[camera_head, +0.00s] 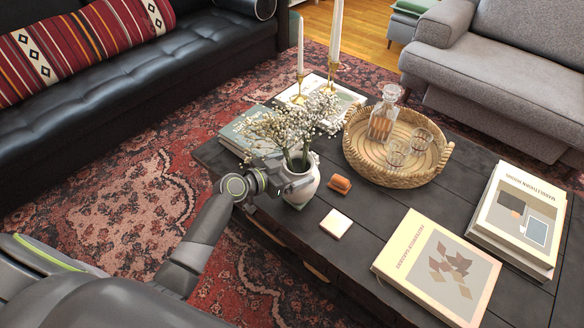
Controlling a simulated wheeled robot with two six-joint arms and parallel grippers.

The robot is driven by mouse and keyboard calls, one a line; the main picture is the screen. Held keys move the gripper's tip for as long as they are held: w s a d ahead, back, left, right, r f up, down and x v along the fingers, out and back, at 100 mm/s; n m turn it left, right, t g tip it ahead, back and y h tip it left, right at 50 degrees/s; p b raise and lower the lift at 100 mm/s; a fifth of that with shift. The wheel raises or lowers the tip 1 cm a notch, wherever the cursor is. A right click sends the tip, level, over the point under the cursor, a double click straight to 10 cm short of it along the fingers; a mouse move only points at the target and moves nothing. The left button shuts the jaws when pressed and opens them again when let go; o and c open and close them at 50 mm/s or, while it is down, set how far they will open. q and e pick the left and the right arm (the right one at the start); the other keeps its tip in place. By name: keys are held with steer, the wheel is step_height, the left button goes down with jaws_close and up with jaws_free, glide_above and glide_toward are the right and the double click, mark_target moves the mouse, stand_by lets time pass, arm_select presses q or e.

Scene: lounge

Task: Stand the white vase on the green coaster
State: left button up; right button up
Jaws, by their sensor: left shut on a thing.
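The white vase (304,190) is round and holds sprigs of small white flowers. It is upright near the front edge of the dark coffee table. My left gripper (289,181) reaches in from the left and is shut on the vase; the vase partly hides the fingers. I cannot tell whether the vase's base touches the table. A flat, pale cream square with a brownish edge (336,223), like a coaster, lies just to the vase's lower right. My right gripper is not in view.
A small orange-brown block (339,185) lies right of the vase. A woven tray (442,158) holds a decanter and glasses. Books (437,268) lie at the right; more books and candlesticks (299,75) stand behind the flowers. The table edge (262,218) is close to the vase.

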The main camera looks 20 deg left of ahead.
arm_select(q)
steer(key=o, duration=1.7)
steer(key=shift+o, duration=0.2)
steer(key=shift+s+r, duration=0.1)
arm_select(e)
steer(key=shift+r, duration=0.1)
arm_select(q)
steer(key=v, duration=1.1)
steer(key=s+a+f+n+g+y, duration=0.1)
steer(key=s+f+n+g+y, duration=0.15)
steer(key=s+f, duration=0.5)
steer(key=s+a+f+n+g+y, duration=0.1)
steer(key=s+f+g+y, duration=0.2)
steer(key=f, duration=0.7)
steer(key=s+f+n+g+y, duration=0.1)
steer(key=s+f+n+g, duration=0.1)
steer(key=s+f, duration=0.4)
steer(key=s+f+n+g+y, duration=0.1)
steer(key=s+f+g, duration=0.3)
steer(key=s, duration=1.1)
step_height(320, 180, down, 3)
steer(key=shift+a+r+n, duration=0.15)
steer(key=shift+a+n, duration=0.1)
steer(key=shift+n, duration=0.3)
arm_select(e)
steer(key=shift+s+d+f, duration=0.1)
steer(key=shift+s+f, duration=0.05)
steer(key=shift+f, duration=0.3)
